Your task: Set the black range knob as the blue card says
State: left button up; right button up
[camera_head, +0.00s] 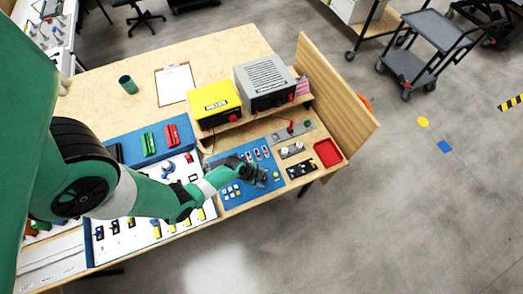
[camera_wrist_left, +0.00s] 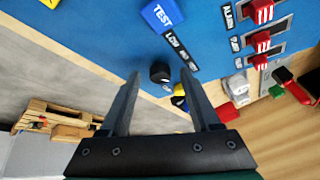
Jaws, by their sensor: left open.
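The black range knob (camera_wrist_left: 160,72) sits on the blue panel (camera_wrist_left: 90,25), beside a black label strip that starts with LOW. My left gripper (camera_head: 260,177) is over the blue panel in the head view. In the left wrist view its two fingers are spread, and the knob appears between their tips with gaps at both sides. The knob's pointer direction is too small to read. A blue piece marked TEST (camera_wrist_left: 163,15) is near the knob; I cannot tell whether it is the card. My right gripper is in no view.
Red switches (camera_wrist_left: 262,36) line the panel near the knob. A yellow box (camera_head: 214,103) and a grey box (camera_head: 265,82) stand on a shelf behind the panel. A red tray (camera_head: 328,153) is at the right, near a wooden side board (camera_head: 335,95).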

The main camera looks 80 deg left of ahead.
pick_arm(q)
grip_shut()
dwell(0.3)
